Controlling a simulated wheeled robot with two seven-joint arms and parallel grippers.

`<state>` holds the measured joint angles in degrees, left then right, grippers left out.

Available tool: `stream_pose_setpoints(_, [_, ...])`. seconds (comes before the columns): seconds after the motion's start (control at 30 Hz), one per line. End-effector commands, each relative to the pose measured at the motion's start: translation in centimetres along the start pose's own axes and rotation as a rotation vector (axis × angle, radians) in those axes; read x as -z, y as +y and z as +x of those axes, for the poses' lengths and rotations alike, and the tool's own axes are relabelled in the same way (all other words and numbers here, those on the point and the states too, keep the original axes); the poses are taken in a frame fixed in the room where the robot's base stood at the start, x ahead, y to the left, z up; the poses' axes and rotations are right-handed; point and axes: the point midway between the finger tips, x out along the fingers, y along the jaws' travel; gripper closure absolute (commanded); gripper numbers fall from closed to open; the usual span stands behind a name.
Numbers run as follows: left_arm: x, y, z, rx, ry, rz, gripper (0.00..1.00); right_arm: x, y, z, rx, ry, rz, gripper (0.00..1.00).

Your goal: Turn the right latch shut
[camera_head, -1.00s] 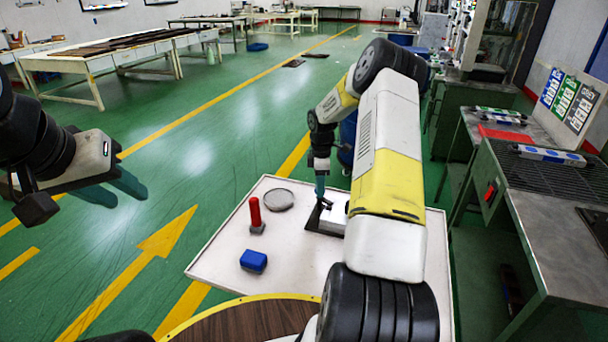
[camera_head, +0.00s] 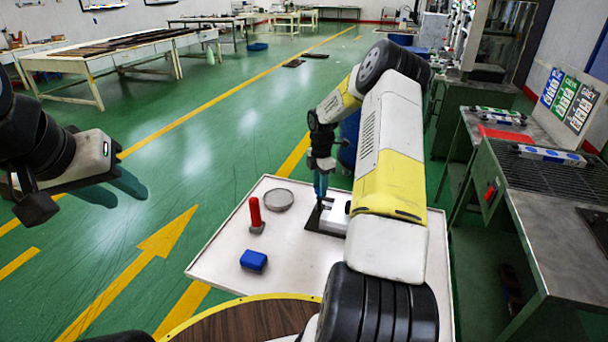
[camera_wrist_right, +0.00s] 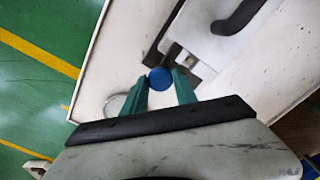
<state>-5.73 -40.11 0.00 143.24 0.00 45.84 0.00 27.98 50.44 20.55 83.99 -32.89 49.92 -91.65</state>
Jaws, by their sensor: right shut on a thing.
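The mould (camera_head: 334,216), a pale block on a dark base, sits on the white table (camera_head: 215,262), partly hidden behind my right arm. My right gripper (camera_head: 321,190) points down at the mould's left side. In the right wrist view, its teal fingers (camera_wrist_right: 161,88) are shut on a round blue knob (camera_wrist_right: 160,77), which I take to be the right latch's. The knob is beside the dark edge of the mould (camera_wrist_right: 208,50). The latch's exact angle is hard to tell. My left gripper (camera_head: 113,190) is open and empty, away from the table at the left.
A red-handled tool (camera_head: 256,215), a blue block (camera_head: 253,261) and a round grey dish (camera_head: 280,200) are on the table left of the mould. A curved black handle (camera_wrist_right: 238,17) is on the mould. A metal workbench (camera_head: 540,215) stands at the right.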

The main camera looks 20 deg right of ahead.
Motion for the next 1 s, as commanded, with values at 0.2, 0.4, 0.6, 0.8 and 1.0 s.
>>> stream_pose_setpoints(0.2, [0.0, 0.0, 0.0, 0.000, 0.000, 0.000, 0.64, -0.1, 0.1, -0.1, -0.003, -0.002, -0.001, 1.00])
stream_pose_setpoints(0.4, [0.0, 0.0, 0.0, 0.000, 0.000, 0.000, 0.64, 0.0, 0.1, -0.1, -0.002, -0.001, 0.000, 0.44])
stream_pose_setpoints(0.6, [0.0, 0.0, 0.0, 0.000, 0.000, 0.000, 0.64, 0.0, 0.0, 0.0, -0.001, -0.001, 0.000, 0.44])
stream_pose_setpoints(0.8, [0.0, 0.0, 0.0, 0.000, 0.000, 0.000, 0.64, -0.1, 0.1, -1.6, -0.003, -0.003, 0.000, 0.44])
stream_pose_setpoints(1.0, [0.0, 0.0, 0.0, 0.000, 0.000, 0.000, 0.64, -0.1, 0.1, -5.2, -0.005, -0.003, 0.001, 0.44])
